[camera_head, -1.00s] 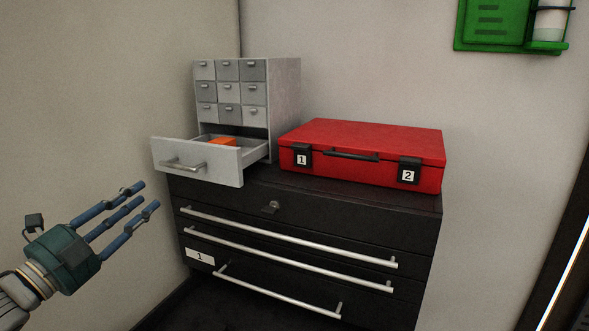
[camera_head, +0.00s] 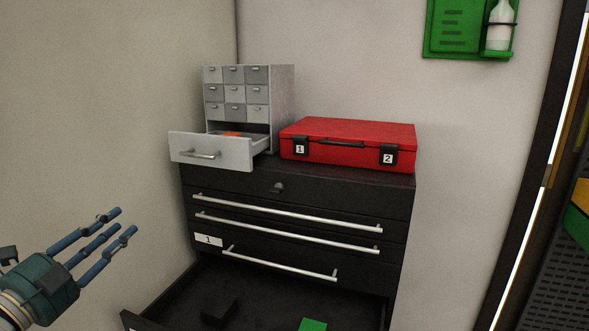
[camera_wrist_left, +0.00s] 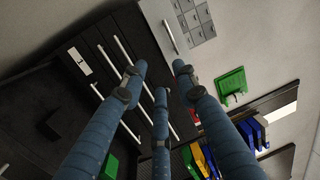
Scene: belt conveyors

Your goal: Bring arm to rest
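My left gripper (camera_head: 108,238) is at the lower left of the head view, in front of the bare wall and left of the black cabinet. Its blue fingers are spread and nothing is between them. In the left wrist view the fingers (camera_wrist_left: 158,85) are also apart and empty, with the cabinet beyond them. My right gripper is not in view.
A black drawer cabinet (camera_head: 300,190) has its bottom drawer open, with a green object (camera_head: 313,325) inside. On top stand a grey small-drawer unit (camera_head: 284,100) with its lowest drawer (camera_head: 235,153) pulled out, and a red case (camera_head: 345,130). A door frame (camera_head: 535,180) is at right.

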